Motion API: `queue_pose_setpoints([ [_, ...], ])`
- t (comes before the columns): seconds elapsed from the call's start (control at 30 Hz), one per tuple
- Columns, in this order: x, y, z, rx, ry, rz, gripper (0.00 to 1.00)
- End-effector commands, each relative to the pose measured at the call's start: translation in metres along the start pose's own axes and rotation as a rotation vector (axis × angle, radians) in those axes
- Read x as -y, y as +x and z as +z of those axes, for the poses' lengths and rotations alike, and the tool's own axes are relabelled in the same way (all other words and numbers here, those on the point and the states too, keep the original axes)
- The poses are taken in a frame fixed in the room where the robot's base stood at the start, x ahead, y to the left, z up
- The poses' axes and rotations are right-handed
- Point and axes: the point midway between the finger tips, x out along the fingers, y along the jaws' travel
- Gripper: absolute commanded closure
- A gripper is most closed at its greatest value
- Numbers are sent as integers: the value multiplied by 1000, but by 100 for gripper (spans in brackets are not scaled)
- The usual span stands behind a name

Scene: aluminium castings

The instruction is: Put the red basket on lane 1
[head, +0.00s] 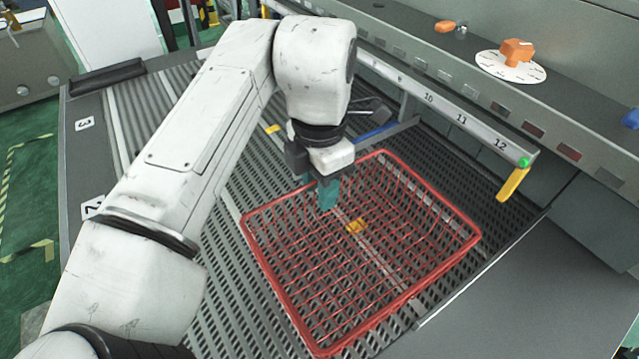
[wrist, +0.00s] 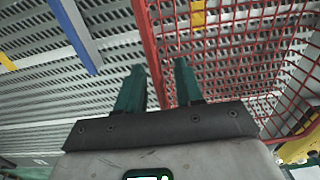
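The red basket (head: 452,215) is an empty wire basket with a thick rim. It rests on the perforated metal deck (head: 225,290), right of my arm in the head view. My gripper (head: 328,195) points down at the basket's far-left rim. In the wrist view my gripper (wrist: 158,72) has two teal fingers spread apart. The red basket's rim (wrist: 148,40) runs through the gap between them, with space visible on either side. Whether a finger touches the rim is unclear. Number plates 3 (head: 84,124) and 2 (head: 92,207) show at the deck's left edge; no plate reading 1 is visible.
A numbered rail (head: 445,105) crosses behind the basket, ending in a yellow tab (head: 513,184). A grey ledge behind holds an orange knob (head: 516,52) on a white dial. A blue bar (head: 377,131) lies beyond the gripper. Deck left of the basket is clear.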

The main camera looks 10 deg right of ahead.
Motion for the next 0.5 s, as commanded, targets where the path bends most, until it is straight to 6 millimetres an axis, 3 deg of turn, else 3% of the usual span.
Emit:
queue_pose_setpoints([
  [0.43, 0, -58, 1, 2, 0, -1, 64],
  [0.5, 0, -74, 1, 2, 1, 0, 64],
])
